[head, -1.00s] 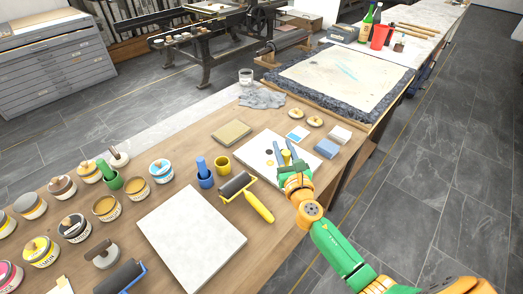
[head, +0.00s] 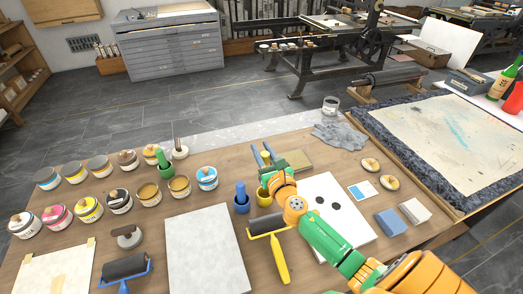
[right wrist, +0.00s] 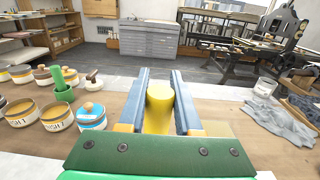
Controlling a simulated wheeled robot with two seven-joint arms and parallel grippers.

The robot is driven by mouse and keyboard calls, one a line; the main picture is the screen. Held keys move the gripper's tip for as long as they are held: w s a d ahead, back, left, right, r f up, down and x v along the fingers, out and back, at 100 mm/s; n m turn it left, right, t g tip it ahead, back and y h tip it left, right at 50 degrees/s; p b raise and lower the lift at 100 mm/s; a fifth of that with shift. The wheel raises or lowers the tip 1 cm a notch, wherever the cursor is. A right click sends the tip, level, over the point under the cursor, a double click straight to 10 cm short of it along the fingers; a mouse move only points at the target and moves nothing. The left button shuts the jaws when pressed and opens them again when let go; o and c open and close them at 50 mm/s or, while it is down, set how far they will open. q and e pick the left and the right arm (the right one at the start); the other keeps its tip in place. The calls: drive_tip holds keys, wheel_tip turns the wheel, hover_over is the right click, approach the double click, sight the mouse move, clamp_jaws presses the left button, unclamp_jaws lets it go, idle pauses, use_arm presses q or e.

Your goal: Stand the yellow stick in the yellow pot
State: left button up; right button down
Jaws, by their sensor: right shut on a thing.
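The yellow stick (right wrist: 158,108) is clasped between the blue fingers of my right gripper (right wrist: 160,88), its rounded top toward the right wrist camera. In the head view my right gripper (head: 263,155) shows only a sliver of yellow between its fingers. The yellow pot (head: 264,197) stands on the bench just below the gripper in the picture, partly covered by my wrist; the stick's lower end is hidden. I cannot tell how far the stick is above or beside the pot. The pot does not show in the right wrist view. My left gripper is out of view.
Close left of the yellow pot is a blue pot (head: 241,203) with a blue stick. A roller with yellow handle (head: 280,258) lies just in front. A green pot (head: 166,167), several ink tins and a pale slab (head: 205,250) lie left. A white sheet (head: 345,225) lies right.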

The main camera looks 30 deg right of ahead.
wheel_tip(320, 180, down, 9)
drive_tip(key=b, duration=0.8)
drive_tip(key=shift+r, duration=0.1)
drive_tip(key=c, duration=0.5)
unclamp_jaws()
drive_tip(key=shift+r, duration=0.1)
drive_tip(key=v, duration=0.7)
